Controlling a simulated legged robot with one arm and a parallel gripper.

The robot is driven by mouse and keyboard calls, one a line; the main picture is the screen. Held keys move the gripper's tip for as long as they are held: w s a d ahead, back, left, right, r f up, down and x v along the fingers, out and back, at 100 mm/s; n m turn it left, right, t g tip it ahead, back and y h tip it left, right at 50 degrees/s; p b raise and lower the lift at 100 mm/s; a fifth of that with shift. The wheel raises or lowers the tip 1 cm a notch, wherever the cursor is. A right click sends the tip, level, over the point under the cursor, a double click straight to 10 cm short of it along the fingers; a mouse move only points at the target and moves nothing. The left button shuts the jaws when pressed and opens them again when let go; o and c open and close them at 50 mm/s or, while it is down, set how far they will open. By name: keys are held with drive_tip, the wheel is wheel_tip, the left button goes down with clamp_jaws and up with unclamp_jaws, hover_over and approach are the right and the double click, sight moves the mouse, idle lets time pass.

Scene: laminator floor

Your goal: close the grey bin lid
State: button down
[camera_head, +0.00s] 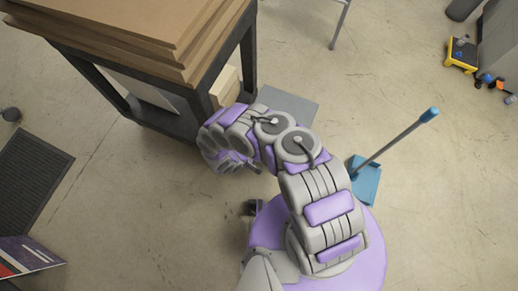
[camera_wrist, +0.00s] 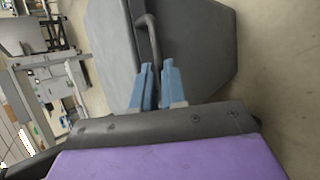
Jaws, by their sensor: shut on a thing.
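In the wrist view, the light blue fingers of my gripper (camera_wrist: 157,68) are shut on a dark curved handle (camera_wrist: 151,32). The handle runs along a broad grey panel with angled corners (camera_wrist: 205,45), which looks like the grey bin lid. The panel spreads to both sides of the fingers; its lower part is hidden behind my wrist. I cannot tell the lid's angle from this view. In the head view, a flat grey panel (camera_head: 288,106) shows beyond my arm, beside the table leg; it may be the same lid. My fingertips are not clearly visible there.
A dark-framed table (camera_head: 247,62) stacked with brown boards (camera_head: 120,25) stands close at upper left. A blue dustpan with a long handle (camera_head: 366,183) stands to the right. A dark mat (camera_head: 30,175) lies at far left.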

drive_tip(key=shift+s+d+f, duration=0.1)
drive_tip(key=shift+s+f, duration=0.35)
drive_tip(key=shift+f, duration=0.4)
drive_tip(key=c, duration=1.2)
unclamp_jaws()
drive_tip(key=shift+w+r, duration=0.15)
drive_tip(key=shift+w, duration=0.1)
drive_tip(key=shift+o, duration=0.2)
drive_tip(key=p+v, duration=0.5)
drive_tip(key=v, duration=1.2)
drive_tip(key=shift+s+a+f, duration=0.2)
drive_tip(key=shift+s+a, duration=0.15)
drive_tip(key=shift+a, duration=0.05)
